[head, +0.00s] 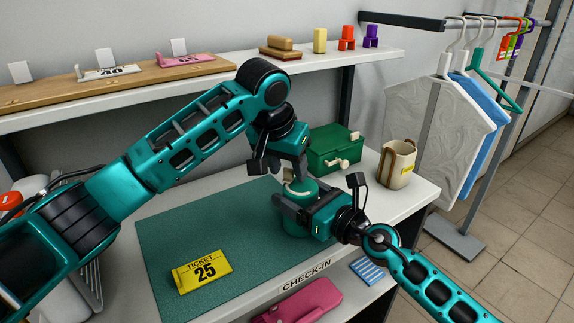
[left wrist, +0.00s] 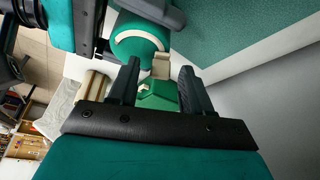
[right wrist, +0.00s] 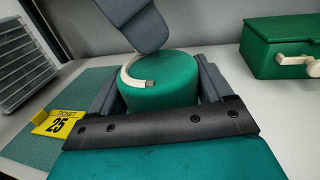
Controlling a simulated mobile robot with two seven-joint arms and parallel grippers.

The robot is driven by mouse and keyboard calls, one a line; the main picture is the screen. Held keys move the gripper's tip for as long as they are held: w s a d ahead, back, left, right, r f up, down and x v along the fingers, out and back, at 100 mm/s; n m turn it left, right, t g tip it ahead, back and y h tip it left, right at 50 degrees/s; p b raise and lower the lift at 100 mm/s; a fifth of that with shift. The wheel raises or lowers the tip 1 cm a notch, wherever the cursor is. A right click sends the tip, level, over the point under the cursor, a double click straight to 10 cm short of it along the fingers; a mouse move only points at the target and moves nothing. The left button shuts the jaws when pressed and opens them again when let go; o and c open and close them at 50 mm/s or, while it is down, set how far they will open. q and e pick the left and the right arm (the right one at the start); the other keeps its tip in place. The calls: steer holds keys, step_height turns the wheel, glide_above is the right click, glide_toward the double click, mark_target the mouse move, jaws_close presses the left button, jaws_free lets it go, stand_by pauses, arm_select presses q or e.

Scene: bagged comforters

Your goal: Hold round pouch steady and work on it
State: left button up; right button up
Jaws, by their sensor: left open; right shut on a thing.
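The round pouch (head: 293,224) is a green cylinder standing upright on the teal mat (head: 190,240), with a cream zipper arc along its top edge. My right gripper (head: 305,208) is shut around the pouch's sides; in the right wrist view its fingers flank the pouch (right wrist: 165,88). My left gripper (head: 284,172) is open just above the pouch top, pointing down. In the left wrist view, the pouch (left wrist: 135,47) and a cream tab (left wrist: 161,66) at the zipper's end lie beyond the open fingers (left wrist: 160,78). I cannot tell whether they touch the tab.
A green box (head: 335,150) with a cream latch and a cream holder (head: 397,163) stand behind the pouch. A yellow ticket (head: 202,271) marked 25 lies on the mat. A shelf (head: 200,85) runs behind; a garment rack (head: 455,110) stands right.

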mark_target(314, 199)
arm_select(q)
steer(key=v, duration=1.2)
stand_by(0.6)
arm_select(e)
steer(key=o, duration=0.9)
steer(key=shift+o, duration=0.2)
steer(key=shift+r+p+v, duration=0.25)
steer(key=shift+p+v, duration=0.25)
steer(key=shift+v, duration=0.7)
arm_select(q)
steer(key=shift+r+p, duration=0.3)
steer(key=shift+r, duration=0.55)
arm_select(e)
steer(key=shift+r+v, duration=0.25)
steer(key=shift+v, duration=1.05)
